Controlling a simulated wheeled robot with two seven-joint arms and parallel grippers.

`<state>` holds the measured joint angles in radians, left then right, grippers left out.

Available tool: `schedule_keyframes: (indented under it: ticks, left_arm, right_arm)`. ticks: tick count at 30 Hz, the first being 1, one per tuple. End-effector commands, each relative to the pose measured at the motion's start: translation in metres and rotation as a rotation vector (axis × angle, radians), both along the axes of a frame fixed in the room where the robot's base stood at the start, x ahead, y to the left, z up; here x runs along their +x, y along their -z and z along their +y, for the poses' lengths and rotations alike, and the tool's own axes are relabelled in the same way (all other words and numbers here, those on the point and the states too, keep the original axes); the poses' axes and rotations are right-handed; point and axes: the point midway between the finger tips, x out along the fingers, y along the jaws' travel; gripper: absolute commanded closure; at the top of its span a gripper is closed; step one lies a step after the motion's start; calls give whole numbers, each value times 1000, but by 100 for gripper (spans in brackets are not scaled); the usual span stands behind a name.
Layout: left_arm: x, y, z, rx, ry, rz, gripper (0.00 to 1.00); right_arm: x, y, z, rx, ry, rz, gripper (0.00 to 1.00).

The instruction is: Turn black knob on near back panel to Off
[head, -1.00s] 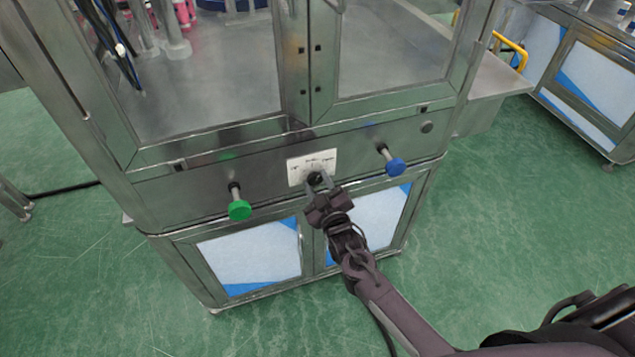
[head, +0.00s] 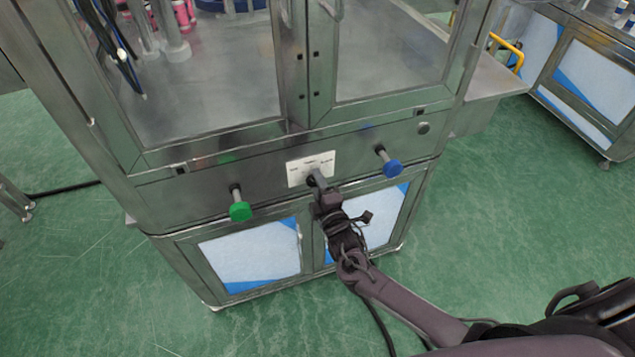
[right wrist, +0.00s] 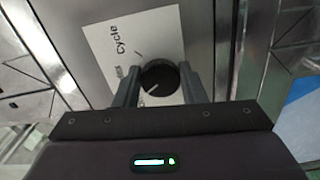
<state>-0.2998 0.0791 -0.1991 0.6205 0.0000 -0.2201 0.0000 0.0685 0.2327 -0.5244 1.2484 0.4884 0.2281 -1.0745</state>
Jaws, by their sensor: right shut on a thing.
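The black knob (right wrist: 160,80) sits on a white label plate (right wrist: 130,45) on the metal panel. In the right wrist view the knob shows between the two fingers of my right gripper (right wrist: 160,88), which is shut on it. A white pointer line on the knob is visible, and the word "Cycle" can be read on the label. In the head view the label plate (head: 308,166) is on the panel's middle, and my right gripper (head: 317,183) reaches it from below and hides most of the knob. My left gripper is not in view.
A green push button (head: 240,211) stands out from the panel to the left of the label. A blue push button (head: 391,168) stands out to the right. Glazed doors are above the panel, and another metal cabinet (head: 590,75) stands at the far right.

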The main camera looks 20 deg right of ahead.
Motion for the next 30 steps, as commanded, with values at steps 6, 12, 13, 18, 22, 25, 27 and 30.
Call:
schedule_keyframes:
  ticks: [6, 12, 13, 18, 22, 25, 27, 30]
  left_arm:
    - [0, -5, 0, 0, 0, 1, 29]
    - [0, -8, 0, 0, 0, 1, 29]
    - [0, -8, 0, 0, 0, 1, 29]
    - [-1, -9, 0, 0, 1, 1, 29]
    - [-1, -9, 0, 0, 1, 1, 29]
    - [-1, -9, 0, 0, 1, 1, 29]
    - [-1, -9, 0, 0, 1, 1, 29]
    - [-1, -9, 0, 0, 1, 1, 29]
  right_arm:
    - [0, 0, 0, -161, 0, -2, 86]
    - [0, -1, 0, -259, 0, -6, 86]
    - [0, -1, 0, -271, 0, -6, 86]
    - [-1, 0, 0, -312, -1, -7, 86]
    - [-1, 0, 0, -325, 0, -7, 86]
    - [-1, 0, 0, -329, 0, -7, 86]
    - [-1, 0, 0, -329, 0, -7, 86]
    - [-1, 0, 0, -329, -1, -7, 86]
